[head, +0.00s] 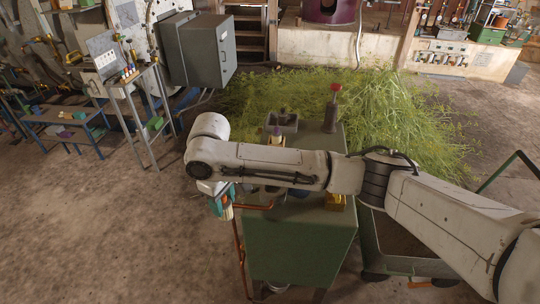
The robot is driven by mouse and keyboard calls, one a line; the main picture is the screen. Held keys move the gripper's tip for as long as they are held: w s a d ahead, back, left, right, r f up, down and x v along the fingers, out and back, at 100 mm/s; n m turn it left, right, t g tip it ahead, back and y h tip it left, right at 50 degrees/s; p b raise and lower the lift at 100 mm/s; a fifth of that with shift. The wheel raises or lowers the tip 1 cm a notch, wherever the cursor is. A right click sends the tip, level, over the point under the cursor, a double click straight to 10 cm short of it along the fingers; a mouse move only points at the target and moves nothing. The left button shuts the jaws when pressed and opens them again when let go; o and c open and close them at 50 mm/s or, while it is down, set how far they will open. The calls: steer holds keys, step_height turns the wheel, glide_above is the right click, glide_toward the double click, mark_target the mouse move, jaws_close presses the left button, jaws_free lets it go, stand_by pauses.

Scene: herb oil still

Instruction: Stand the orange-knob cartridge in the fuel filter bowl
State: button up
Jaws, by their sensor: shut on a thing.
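My gripper (220,206) hangs below my wrist, just left of the green cabinet (300,240). It is small and partly hidden by my arm. It is shut on a small pale item with orange on it (228,211), likely the orange-knob cartridge; teal shows beside it. On the cabinet top, a tall grey piece with a red knob (333,106) stands at the back right. A pale piece with a purple top (276,134) stands behind my arm. I cannot tell which thing is the fuel filter bowl; my arm hides much of the top.
A grey open box (285,121) sits at the back of the cabinet top. A yellow part (336,202) is at its front right. A copper pipe (239,250) runs down the left side. Cut green herbs (400,120) lie behind. Open floor (120,230) is on the left.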

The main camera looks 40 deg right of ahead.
steer(key=w+d+r+n+p, duration=0.1)
steer(key=w+d+r+n, duration=0.1)
steer(key=d, duration=0.3)
steer(key=w+d+r+n+p, duration=0.1)
steer(key=w+d+r+n, duration=0.15)
steer(key=d, duration=0.35)
steer(key=s+d+f+n+p, duration=0.1)
steer(key=s+d+f+n, duration=0.2)
steer(key=d, duration=0.5)
steer(key=shift+s, duration=0.2)
step_height(320, 180, down, 5)
steer(key=b, duration=0.4)
steer(key=shift+r, duration=0.1)
steer(key=shift+d+p, duration=0.15)
steer(key=shift+p, duration=0.35)
steer(key=shift+f+b, duration=1.05)
steer(key=shift+f, duration=0.9)
steer(key=o, duration=1.2)
